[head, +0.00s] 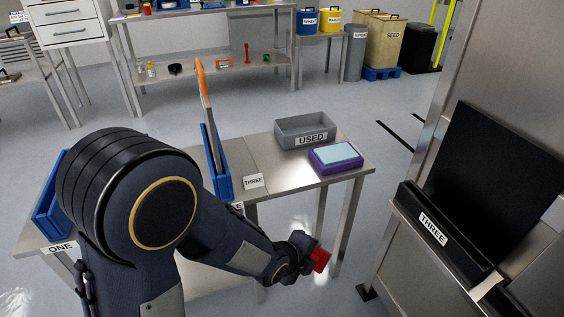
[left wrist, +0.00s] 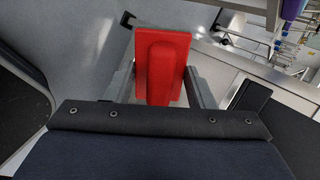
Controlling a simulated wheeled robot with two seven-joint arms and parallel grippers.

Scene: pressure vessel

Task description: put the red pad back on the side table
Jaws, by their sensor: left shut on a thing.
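The red pad (left wrist: 162,68) is between the fingers of my left gripper (left wrist: 160,88) in the left wrist view, and the fingers are shut on it. In the head view the red pad (head: 320,260) shows at the end of my left arm, partly hidden by the gripper (head: 306,254). It is held in front of the side table (head: 288,178), apart from the tabletop and lower in the picture. The side table carries a grey bin (head: 304,127) marked USED, a purple and light-blue pad (head: 336,156) and a white THREE label (head: 253,181). My right gripper is not in view.
A blue holder (head: 217,165) with an orange-edged panel stands mid-table, and another blue holder (head: 49,205) is at the left by the ONE label. A metal structure with a black THREE holder (head: 433,228) stands at the right. Floor shows between it and the table.

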